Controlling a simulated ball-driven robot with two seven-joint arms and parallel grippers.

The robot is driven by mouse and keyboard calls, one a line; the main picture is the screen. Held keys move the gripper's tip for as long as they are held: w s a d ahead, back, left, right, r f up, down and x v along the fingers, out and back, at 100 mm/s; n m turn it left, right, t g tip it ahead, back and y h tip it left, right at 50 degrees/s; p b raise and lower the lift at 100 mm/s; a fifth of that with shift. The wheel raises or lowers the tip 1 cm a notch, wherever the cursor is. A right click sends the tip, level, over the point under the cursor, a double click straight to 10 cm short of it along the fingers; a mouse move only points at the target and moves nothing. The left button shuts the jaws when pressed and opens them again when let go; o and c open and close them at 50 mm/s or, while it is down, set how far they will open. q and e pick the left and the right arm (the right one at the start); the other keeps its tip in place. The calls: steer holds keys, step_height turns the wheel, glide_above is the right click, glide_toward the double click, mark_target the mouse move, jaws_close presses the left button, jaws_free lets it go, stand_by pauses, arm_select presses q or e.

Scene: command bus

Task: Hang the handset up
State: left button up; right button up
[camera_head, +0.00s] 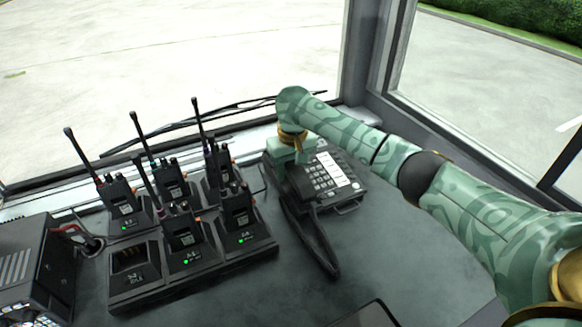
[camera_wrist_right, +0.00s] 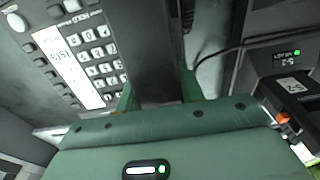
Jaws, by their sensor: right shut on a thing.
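The desk phone (camera_head: 338,178) is black, with a keypad and a white label strip, and sits near the window ledge. Its keypad also shows at the left of the right wrist view (camera_wrist_right: 85,60). The black handset (camera_head: 311,238) lies lengthwise along the phone's left side, its near end reaching past the phone's front over the desk. My right gripper (camera_head: 291,165) is shut on the handset near its far end. In the right wrist view the handset (camera_wrist_right: 157,45) runs between the green fingers. I cannot tell whether the handset touches the cradle or desk. My left gripper is out of view.
A charger rack (camera_head: 205,262) with several radios stands left of the phone; one front slot is empty. A black radio unit (camera_head: 35,270) is at the far left. A dark flat object (camera_head: 368,316) lies at the near edge. The desk (camera_head: 400,245) right of the handset is clear.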

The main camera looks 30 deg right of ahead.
steer(key=o, duration=1.1)
steer(key=shift+o, duration=0.2)
arm_select(q)
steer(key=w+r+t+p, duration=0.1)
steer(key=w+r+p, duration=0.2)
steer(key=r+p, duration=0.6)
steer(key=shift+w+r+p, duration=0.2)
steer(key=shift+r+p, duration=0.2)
steer(key=shift+p, duration=0.25)
arm_select(e)
step_height(320, 180, up, 16)
steer(key=s, duration=0.1)
steer(key=shift+s+a+r, duration=0.15)
steer(key=shift+s, duration=0.05)
